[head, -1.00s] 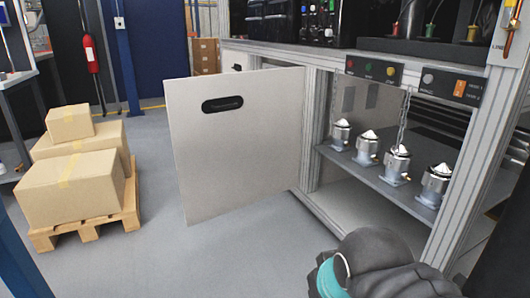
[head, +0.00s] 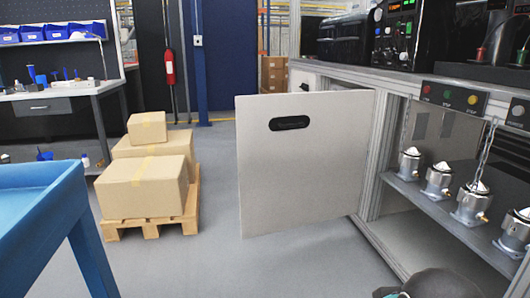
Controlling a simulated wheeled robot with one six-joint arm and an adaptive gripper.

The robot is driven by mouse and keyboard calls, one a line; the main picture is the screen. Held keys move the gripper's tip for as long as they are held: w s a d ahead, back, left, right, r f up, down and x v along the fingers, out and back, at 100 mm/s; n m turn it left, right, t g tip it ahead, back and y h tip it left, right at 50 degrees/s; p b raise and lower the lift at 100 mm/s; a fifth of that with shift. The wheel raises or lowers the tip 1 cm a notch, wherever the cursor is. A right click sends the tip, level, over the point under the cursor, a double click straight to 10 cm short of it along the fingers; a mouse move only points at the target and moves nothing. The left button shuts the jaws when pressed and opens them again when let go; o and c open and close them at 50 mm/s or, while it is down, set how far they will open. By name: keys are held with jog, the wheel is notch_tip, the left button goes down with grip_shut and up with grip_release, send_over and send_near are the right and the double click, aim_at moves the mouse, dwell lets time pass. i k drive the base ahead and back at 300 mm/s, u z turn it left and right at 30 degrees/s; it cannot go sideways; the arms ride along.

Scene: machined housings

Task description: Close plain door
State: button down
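The plain door (head: 305,175) is a light grey panel with a dark oval handle slot (head: 290,123) near its top. It stands swung open from the cabinet frame (head: 385,150), its hinged side at the right. Behind it the cabinet opening shows a shelf (head: 425,205) with several metal housings (head: 437,178). Part of my arm shows at the bottom right edge, below and right of the door and apart from it. My gripper's fingers are not in the picture.
Cardboard boxes on a wooden pallet (head: 150,226) stand on the floor left of the door. A blue table or cart (head: 35,200) fills the left foreground. A workbench (head: 60,95) stands behind it. Grey floor between pallet and door is clear.

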aim_at(303, 157)
jog(key=u, duration=0.7)
jog(key=i, duration=1)
jog(key=z, duration=0.3)
